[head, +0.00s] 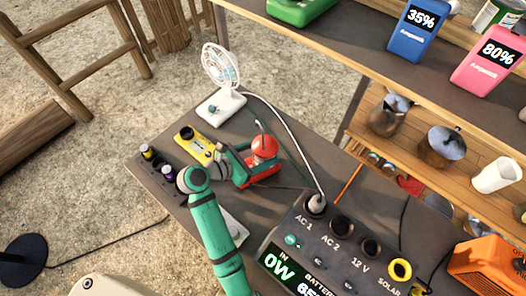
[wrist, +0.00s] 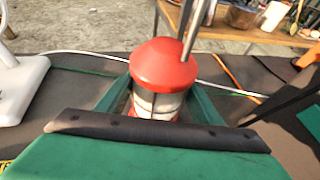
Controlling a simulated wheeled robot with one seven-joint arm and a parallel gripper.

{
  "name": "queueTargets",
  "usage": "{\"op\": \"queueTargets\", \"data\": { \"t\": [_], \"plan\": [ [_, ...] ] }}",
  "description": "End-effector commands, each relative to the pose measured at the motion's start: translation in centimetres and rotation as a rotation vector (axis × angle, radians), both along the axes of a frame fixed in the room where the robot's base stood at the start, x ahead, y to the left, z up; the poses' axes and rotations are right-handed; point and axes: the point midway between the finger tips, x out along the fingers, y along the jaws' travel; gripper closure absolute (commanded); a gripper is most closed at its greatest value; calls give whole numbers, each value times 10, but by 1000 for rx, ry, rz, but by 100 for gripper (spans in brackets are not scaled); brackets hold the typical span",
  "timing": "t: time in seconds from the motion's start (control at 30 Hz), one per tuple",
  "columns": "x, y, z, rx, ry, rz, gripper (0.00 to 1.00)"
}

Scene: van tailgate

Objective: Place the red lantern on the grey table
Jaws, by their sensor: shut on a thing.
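The red lantern (head: 264,147) has a red domed cap, a pale body and a metal bail. It is upright over the grey table (head: 225,130), near the table's middle. My green gripper (head: 249,163) is shut on it, with a finger on each side of its body. In the wrist view the lantern (wrist: 165,68) stands between the fingers, and its lower part is hidden behind my gripper. I cannot tell whether its base touches the table.
A white fan (head: 220,75) stands on the table behind, and a yellow device (head: 196,143) lies to the left. A dark power station (head: 335,250) is at the front right, with a white cable (head: 300,152) running past the lantern. Shelves stand at the right.

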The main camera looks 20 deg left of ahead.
Motion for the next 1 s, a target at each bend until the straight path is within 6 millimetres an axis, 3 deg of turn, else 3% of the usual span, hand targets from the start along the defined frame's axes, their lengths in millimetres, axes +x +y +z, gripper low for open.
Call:
{"op": "queueTargets", "data": {
  "t": [0.17, 0.2, 0.27, 0.67, 1.0],
  "plan": [
    [0, 0, -2, -1, -2, 1, 83],
    [0, 1, -3, 0, 0, 1, 35],
    [0, 1, -3, 0, 0, 1, 21],
    [-2, 1, 2, 1, -1, 1, 21],
    [-46, 29, 24, 1, -1, -4, 21]
  ]
}}
